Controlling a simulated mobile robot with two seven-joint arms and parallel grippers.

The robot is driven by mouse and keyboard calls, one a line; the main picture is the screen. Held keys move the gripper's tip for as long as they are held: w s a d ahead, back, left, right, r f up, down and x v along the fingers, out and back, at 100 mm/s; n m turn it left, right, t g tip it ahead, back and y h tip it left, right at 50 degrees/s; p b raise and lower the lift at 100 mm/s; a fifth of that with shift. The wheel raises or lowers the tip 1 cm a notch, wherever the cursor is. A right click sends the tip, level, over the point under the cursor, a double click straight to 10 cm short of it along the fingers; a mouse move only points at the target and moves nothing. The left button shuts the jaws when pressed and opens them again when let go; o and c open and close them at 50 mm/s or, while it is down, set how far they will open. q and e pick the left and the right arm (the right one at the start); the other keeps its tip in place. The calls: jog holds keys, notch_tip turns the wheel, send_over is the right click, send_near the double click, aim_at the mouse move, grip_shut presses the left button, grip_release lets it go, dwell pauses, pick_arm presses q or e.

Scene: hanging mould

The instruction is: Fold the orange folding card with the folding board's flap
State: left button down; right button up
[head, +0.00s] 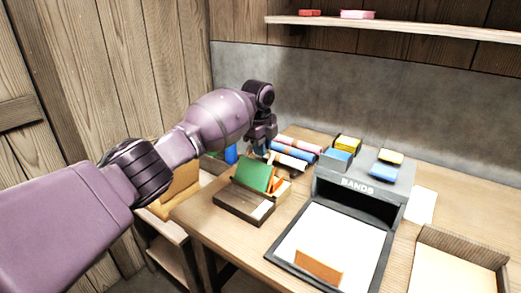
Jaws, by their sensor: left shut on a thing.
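An orange piece (319,267), which looks like a card, stands tilted on a dark-rimmed white board (340,237) at the front of the table. I cannot tell which part of this is the board's flap. My left gripper (262,150) is well behind and left of it, above the back of a wooden box. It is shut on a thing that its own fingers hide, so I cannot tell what. A green panel (254,174) and smaller orange pieces (277,184) stand in that box, just below the gripper. My right gripper is not in view.
The wooden box (240,210) stands left of the white board. Rolled sheets (297,148) lie behind it. A grey box marked BANDS (357,185) stands behind the board, with coloured blocks on top. An open tray (455,277) is at the right. A shelf (400,27) hangs above.

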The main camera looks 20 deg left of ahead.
pick_arm(q)
jog(key=shift+w+d+f+g+y+b, duration=0.2)
jog(key=shift+w+f+g+y+b, duration=0.15)
jog(key=shift+w+g, duration=0.3)
jog(key=shift+r, duration=0.15)
jog(key=c, duration=1.2)
grip_release()
notch_tip(320, 180, up, 11)
jog(key=shift+p, duration=0.3)
